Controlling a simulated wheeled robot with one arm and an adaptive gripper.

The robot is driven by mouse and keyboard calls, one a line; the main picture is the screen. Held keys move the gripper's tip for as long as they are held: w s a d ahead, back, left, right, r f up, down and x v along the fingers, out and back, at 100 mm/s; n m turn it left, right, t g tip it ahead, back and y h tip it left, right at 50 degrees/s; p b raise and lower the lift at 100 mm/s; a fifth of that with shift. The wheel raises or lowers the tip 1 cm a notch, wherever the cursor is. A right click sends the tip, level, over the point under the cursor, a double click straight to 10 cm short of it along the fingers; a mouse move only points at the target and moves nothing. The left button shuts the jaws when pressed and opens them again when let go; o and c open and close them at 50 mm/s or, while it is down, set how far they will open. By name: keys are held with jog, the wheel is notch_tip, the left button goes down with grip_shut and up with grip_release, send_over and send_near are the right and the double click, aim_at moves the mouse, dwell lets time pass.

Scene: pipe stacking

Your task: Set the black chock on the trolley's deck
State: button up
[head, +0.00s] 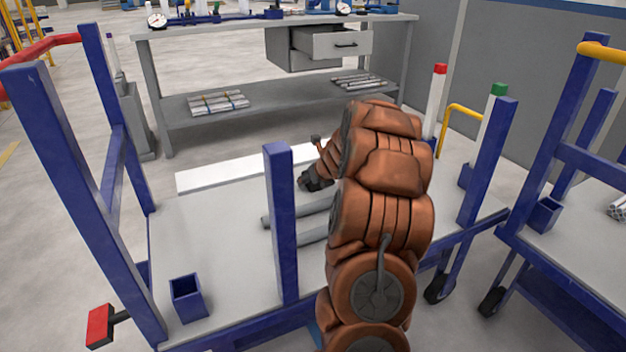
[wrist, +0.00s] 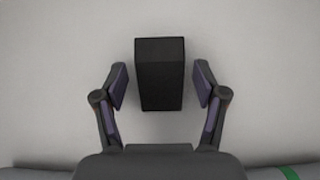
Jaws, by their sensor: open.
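The black chock (wrist: 160,78) is a dark block between my two fingers in the wrist view, on a plain light grey surface. A gap shows on both sides, so neither finger touches it. My gripper (head: 312,183) is open, low over the trolley's deck (head: 215,235) in the head view. The chock cannot be made out in the head view. The deck is a pale grey plate with blue posts.
Grey pipes (head: 295,220) lie on the deck beside my arm, and pipes cross the bottom of the wrist view. A blue post (head: 282,225) stands at the front edge. A blue socket (head: 187,298) is at front left. A workbench (head: 270,105) stands behind.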

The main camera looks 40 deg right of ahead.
jog(key=shift+s+r, duration=0.1)
jog(key=shift+r, duration=0.3)
jog(key=p+v, duration=0.6)
jog(key=v, duration=0.5)
jog(key=shift+s+a, duration=0.15)
jog(key=shift+s, duration=0.05)
jog(key=shift+r, duration=0.15)
